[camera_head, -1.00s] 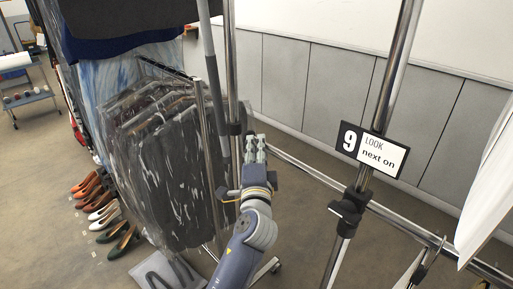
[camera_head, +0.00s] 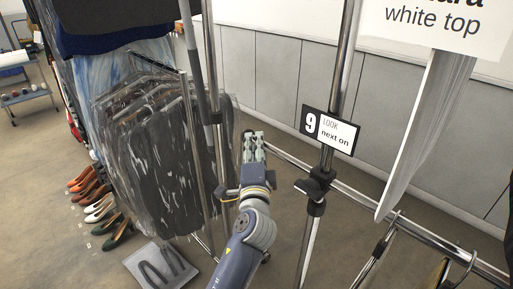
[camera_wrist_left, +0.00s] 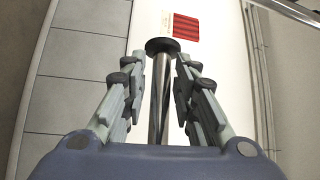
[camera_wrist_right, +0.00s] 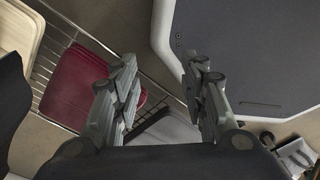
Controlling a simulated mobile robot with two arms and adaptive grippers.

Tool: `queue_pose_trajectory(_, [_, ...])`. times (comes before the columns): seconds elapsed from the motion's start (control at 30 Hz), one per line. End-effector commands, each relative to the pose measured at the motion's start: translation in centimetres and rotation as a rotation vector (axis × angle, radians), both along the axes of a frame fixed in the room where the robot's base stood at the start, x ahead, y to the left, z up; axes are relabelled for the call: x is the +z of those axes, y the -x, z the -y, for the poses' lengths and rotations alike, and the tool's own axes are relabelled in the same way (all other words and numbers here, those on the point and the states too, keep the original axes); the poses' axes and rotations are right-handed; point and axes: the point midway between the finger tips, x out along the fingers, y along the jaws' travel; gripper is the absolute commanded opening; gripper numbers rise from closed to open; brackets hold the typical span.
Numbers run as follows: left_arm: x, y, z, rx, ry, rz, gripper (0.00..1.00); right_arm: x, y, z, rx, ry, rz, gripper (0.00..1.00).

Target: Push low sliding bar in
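A chrome bar with a round black end (camera_wrist_left: 163,46) shows between the fingers of my left gripper (camera_wrist_left: 160,85) in the left wrist view. The fingers are open on both sides of it; I cannot tell whether they touch it. In the head view my left gripper (camera_head: 252,147) is beside the left end of a low chrome horizontal bar (camera_head: 375,205), which runs right to a rack upright (camera_head: 340,90) with a black clamp (camera_head: 315,188) and beyond. I cannot tell if both views show the same bar. My right gripper (camera_wrist_right: 160,95) is open and empty, outside the head view.
Dark garments in clear covers (camera_head: 160,150) hang left of my left arm. A "9 LOOK next on" sign (camera_head: 330,131) is on the upright. A white label board (camera_head: 435,25) is at the upper right. Several shoes (camera_head: 95,205) stand on the floor at left.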

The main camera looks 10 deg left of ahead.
Motion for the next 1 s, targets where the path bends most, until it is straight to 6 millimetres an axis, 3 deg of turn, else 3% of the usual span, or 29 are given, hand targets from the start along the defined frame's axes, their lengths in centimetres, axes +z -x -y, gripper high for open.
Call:
queue_pose_trajectory(0.17, [0.0, 0.0, 0.0, -0.001, 0.000, 0.000, 0.37, 0.1, -1.0, -0.8, 0.003, -0.009, 0.016, 0.40])
queue_pose_trajectory(0.4, [-0.1, 0.4, 0.2, -0.001, 0.000, -0.001, 0.37, 0.0, 0.6, 1.2, 0.002, 0.015, -0.010, 0.40])
queue_pose_trajectory(0.8, [-0.9, 5.9, 1.3, -0.002, 0.001, -0.002, 0.37, 0.0, 0.4, 0.8, 0.002, 0.010, -0.006, 0.40])
queue_pose_trajectory(1.0, [-1.0, 7.2, 1.6, -0.001, 0.001, 0.000, 0.37, 0.0, 0.4, 0.7, 0.002, 0.009, -0.006, 0.40])
